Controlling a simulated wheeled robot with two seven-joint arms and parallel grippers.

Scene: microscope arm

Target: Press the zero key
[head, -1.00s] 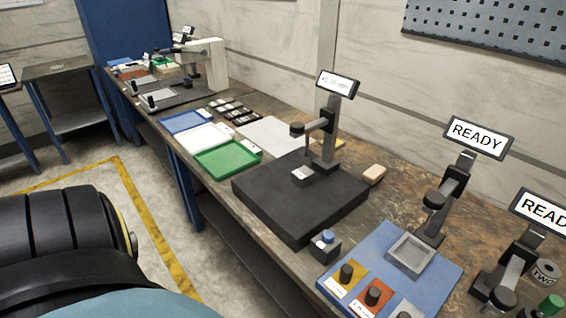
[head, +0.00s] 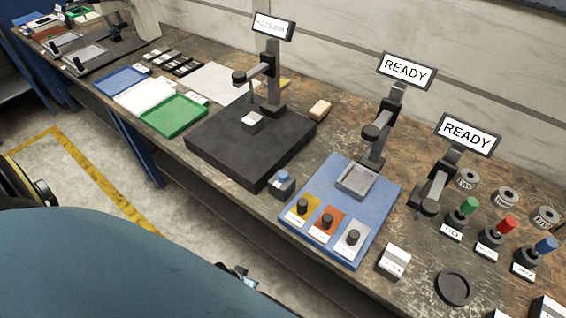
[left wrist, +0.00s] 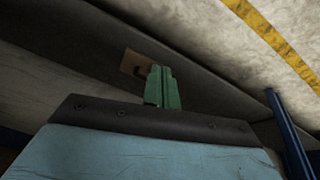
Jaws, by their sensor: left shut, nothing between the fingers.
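A small dark box with a blue round button (head: 284,177), which looks like the zero key, stands on the bench by the front right corner of a black plate (head: 215,150). Behind it a gauge stand (head: 272,85) on the plate carries a small display (head: 273,27) with a reading too small to read surely. My left gripper shows in the left wrist view as green fingers (left wrist: 162,87), shut and empty, apart from the button. My right gripper is not in view.
A blue board (head: 330,210) with several knobs and a grey tray (head: 356,180) lies right of the button. Two READY displays (head: 407,71) stand behind. Green, white and blue trays (head: 172,116) lie left of the plate. The bench's front edge runs between my arm and the button.

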